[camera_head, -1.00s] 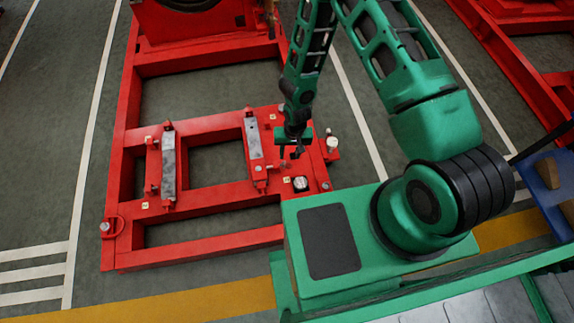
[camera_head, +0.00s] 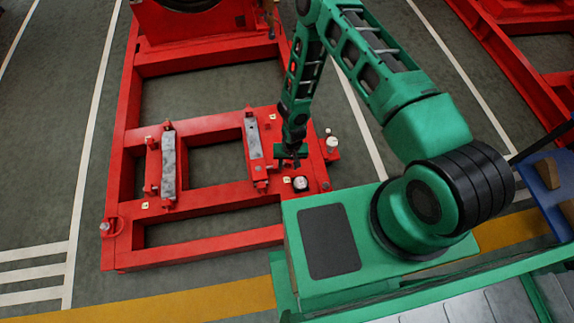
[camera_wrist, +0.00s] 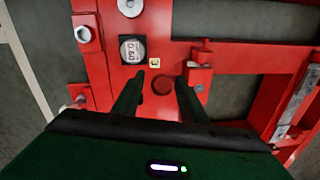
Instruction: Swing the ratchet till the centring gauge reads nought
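The gauge (camera_wrist: 132,50) is a dark square with a pale display in the wrist view, beside a small yellow tag marked 3. Its digits are small and turned, perhaps 0.50 or 0.60; I cannot read them surely. It shows in the head view (camera_head: 300,184) as a small pale face on the red frame's near right corner. Beyond the fingertips is a round red boss (camera_wrist: 163,84). In the head view my gripper (camera_head: 290,160) hangs just behind the gauge. I cannot make out a ratchet.
The red base frame (camera_head: 215,192) carries two grey-topped mounting bars (camera_head: 168,165) (camera_head: 253,138). Bolts and a red lug (camera_head: 331,146) with a pale round top stand at its right edge. Floor left of the frame is clear.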

